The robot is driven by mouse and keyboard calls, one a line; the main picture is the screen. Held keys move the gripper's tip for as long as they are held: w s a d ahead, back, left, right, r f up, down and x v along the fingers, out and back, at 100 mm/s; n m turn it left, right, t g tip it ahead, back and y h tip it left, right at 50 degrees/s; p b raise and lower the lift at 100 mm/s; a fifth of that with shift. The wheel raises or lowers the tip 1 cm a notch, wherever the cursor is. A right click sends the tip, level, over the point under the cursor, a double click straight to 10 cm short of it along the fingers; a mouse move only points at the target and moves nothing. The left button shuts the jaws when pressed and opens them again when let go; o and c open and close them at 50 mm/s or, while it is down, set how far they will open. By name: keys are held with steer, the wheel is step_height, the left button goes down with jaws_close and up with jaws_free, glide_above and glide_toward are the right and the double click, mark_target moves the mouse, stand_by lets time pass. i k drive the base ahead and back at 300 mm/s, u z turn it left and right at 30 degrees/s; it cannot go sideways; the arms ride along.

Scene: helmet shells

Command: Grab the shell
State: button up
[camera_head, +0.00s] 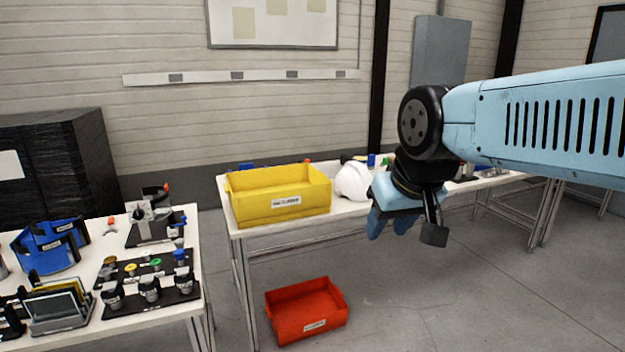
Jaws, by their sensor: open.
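A white helmet shell (351,181) sits on the far table, just right of the yellow bin. Its right side is partly hidden behind my arm's end. My gripper (388,228) hangs from the light-blue arm, in front of and to the right of the shell in the picture.
The yellow bin (278,196) stands on the far table (238,230) beside the shell. A red bin (306,310) lies on the floor in front. A left table (150,322) holds blue bins, fixtures and several small parts. Floor at the right is clear.

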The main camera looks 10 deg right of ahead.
mark_target(353, 181)
steer(key=u, duration=0.35)
steer(key=i, duration=1.05)
steer(key=z, duration=0.35)
steer(key=i, duration=1.05)
steer(key=z, duration=0.8)
steer(key=k, duration=0.9)
steer(key=z, duration=0.2)
steer(key=i, duration=0.9)
steer(key=u, duration=0.05)
